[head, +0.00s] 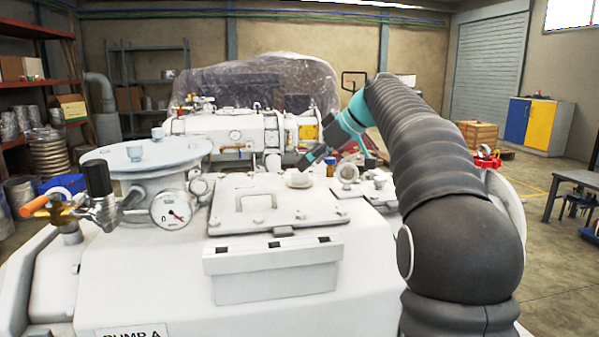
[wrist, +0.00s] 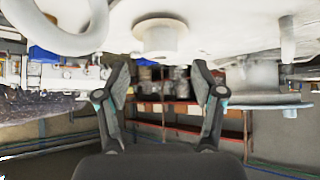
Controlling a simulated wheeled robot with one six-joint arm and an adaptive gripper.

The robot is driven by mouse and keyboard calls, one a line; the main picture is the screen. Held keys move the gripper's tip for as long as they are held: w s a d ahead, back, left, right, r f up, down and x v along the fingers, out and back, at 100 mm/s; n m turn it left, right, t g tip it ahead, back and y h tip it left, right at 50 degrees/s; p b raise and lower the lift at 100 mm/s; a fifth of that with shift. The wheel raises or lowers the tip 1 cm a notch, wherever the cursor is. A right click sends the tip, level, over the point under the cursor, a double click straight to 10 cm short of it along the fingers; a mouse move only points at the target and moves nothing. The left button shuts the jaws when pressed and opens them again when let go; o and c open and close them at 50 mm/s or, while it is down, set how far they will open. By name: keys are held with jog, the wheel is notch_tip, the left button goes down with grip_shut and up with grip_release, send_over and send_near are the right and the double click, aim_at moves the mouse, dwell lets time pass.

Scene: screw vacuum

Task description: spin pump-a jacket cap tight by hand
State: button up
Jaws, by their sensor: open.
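Pump A is the large white machine in front, with its partly cut-off label (head: 133,332) at the lower edge. A low, round white cap (head: 298,178) sits on its top, right behind the handled cover plate; I take it for the jacket cap. My gripper (head: 304,162) is just above that cap in the head view, tilted down to the left. In the wrist view, which looks upside down, a pale round cap (wrist: 157,38) shows at the top centre. My gripper (wrist: 162,85) is open, its two fingers apart with nothing between them. Contact with the cap cannot be seen.
A small blue-and-brown fitting (head: 331,167) and a round white flange (head: 347,172) stand close to the right of the cap. A pressure gauge (head: 173,211) and an orange-handled valve (head: 40,205) are at the left. A second white pump (head: 235,133) stands behind.

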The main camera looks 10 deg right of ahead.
aim_at(300, 177)
jog(key=shift+x, duration=2.45)
jog(key=c, duration=1.2)
